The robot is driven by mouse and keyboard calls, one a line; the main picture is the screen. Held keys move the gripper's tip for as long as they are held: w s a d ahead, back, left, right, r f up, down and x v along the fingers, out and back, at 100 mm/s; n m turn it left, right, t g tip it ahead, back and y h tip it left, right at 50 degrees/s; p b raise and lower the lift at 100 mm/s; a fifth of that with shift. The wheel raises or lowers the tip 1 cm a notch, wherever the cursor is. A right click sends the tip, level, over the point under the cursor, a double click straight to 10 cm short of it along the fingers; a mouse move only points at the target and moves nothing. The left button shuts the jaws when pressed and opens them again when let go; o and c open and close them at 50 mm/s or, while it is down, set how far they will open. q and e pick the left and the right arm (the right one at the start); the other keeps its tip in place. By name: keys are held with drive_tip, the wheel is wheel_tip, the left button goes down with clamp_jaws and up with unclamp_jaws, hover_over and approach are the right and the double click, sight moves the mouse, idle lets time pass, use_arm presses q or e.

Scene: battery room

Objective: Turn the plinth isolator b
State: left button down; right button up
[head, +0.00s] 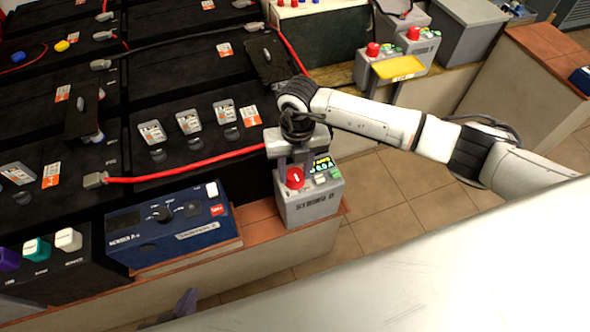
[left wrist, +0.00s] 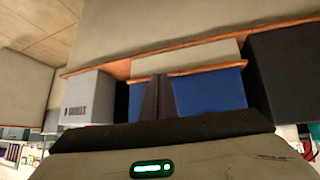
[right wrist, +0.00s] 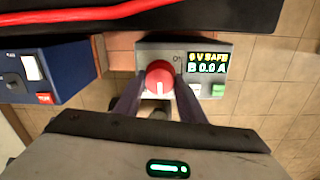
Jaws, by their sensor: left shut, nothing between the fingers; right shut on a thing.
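Isolator b is a grey box (head: 312,207) with a red knob (head: 295,177), standing on the end of the brick-topped plinth. Its front lettering seems to read STRING B. In the right wrist view the red knob (right wrist: 160,74) has a white mark running roughly straight down the picture, with ON printed above right. The display (right wrist: 208,62) seems to read 0 V SAFE and B 0.0 A. My right gripper (right wrist: 157,92) is shut on the knob, one finger each side. My left gripper (head: 186,302) is shut and empty, low in front of the plinth; its fingers (left wrist: 157,98) touch each other.
A blue charger-like unit (head: 170,225) stands left of the isolator. Black battery blocks with red cables lie behind. Two more grey boxes with red knobs (head: 373,50) stand at the back, with a yellow plate (head: 398,67). Tiled floor (head: 390,200) is open at right.

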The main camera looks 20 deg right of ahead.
drive_tip(key=shift+w+n+b, duration=0.1)
drive_tip(key=shift+n+b, duration=0.55)
drive_tip(key=shift+n, duration=0.35)
drive_tip(key=shift+f+n+b, duration=0.1)
drive_tip(key=shift+n+b, duration=0.4)
drive_tip(key=shift+n, duration=0.4)
drive_tip(key=n+b, duration=0.1)
drive_tip(key=n, duration=0.1)
drive_tip(key=shift+n+b, duration=0.3)
drive_tip(key=shift+b, duration=0.1)
drive_tip(key=n+b, duration=0.3)
drive_tip(key=n, duration=0.1)
drive_tip(key=shift+w+n, duration=0.1)
drive_tip(key=shift+n, duration=0.2)
drive_tip(key=shift+n+b, duration=0.75)
drive_tip(key=shift+n, duration=0.15)
drive_tip(key=shift+n+b, duration=0.8)
drive_tip(key=shift+n, duration=0.4)
use_arm(q)
wheel_tip(320, 180, down, 8)
drive_tip(key=d+b, duration=0.1)
drive_tip(key=shift+w+d+r, duration=0.2)
drive_tip(key=shift+w+d, duration=0.2)
use_arm(e)
drive_tip(key=shift+n, duration=1)
drive_tip(key=shift+r, duration=0.2)
use_arm(q)
drive_tip(key=shift+w, duration=0.1)
use_arm(e)
drive_tip(key=shift+a, duration=0.1)
